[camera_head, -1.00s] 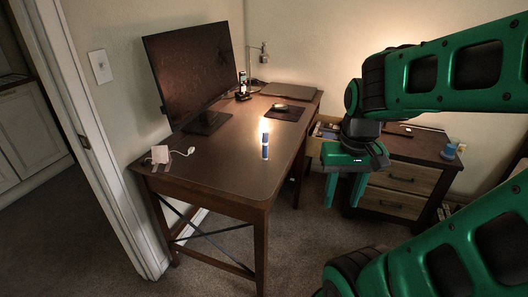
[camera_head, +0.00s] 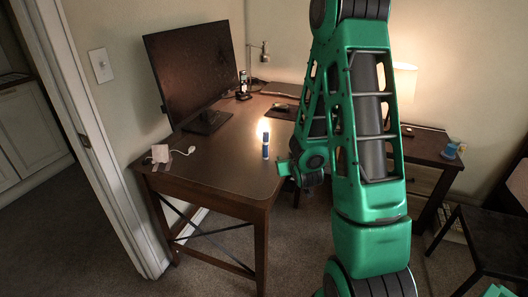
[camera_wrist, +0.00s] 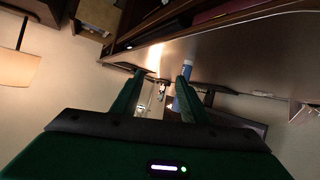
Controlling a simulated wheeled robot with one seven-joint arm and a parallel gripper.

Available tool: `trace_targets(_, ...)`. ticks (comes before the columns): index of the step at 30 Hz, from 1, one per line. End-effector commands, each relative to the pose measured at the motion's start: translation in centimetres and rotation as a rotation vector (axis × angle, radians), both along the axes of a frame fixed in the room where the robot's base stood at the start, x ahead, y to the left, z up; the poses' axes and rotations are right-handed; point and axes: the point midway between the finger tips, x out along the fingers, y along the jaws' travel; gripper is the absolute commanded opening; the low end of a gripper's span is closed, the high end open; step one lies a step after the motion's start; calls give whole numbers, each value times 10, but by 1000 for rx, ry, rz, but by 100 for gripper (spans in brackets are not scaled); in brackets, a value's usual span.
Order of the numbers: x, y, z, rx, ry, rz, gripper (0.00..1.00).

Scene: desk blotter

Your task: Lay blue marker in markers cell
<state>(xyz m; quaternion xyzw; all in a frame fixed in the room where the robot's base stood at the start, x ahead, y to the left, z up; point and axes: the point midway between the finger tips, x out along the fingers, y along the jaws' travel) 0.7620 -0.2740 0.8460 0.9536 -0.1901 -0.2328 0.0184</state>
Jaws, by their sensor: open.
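The blue marker (camera_head: 265,145) stands upright on the brown desk near its right front edge, blue with a paler band. In the wrist view, which is upside down, the marker (camera_wrist: 184,92) shows beyond the right fingertip. My gripper (camera_wrist: 161,72) is open, with nothing between its fingers. In the head view, my gripper (camera_head: 284,167) is partly hidden by my arm, just right of the marker and apart from it. The markers cell cannot be made out; my arm covers the drawer area in the head view.
The desk (camera_head: 215,165) holds a monitor (camera_head: 195,70), a white box with a cable (camera_head: 160,153), and a mouse (camera_head: 281,107) at the back. A nightstand (camera_head: 425,150) with a lamp (camera_head: 404,80) stands right of my arm. The desk's middle is clear.

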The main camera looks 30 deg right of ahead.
Motion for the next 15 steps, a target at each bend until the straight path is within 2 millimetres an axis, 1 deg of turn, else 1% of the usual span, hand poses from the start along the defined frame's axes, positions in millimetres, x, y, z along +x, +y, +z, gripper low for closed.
trace_targets(1, 5, 5, -9, -3, -40, 17, 40)
trace_targets(3, 13, 12, -13, -10, -116, 41, 40)
trace_targets(6, 18, 22, -16, -19, -221, 72, 40)
trace_targets(9, 20, 32, -17, -20, -316, 98, 40)
trace_targets(15, 16, 45, -15, -23, -436, 124, 40)
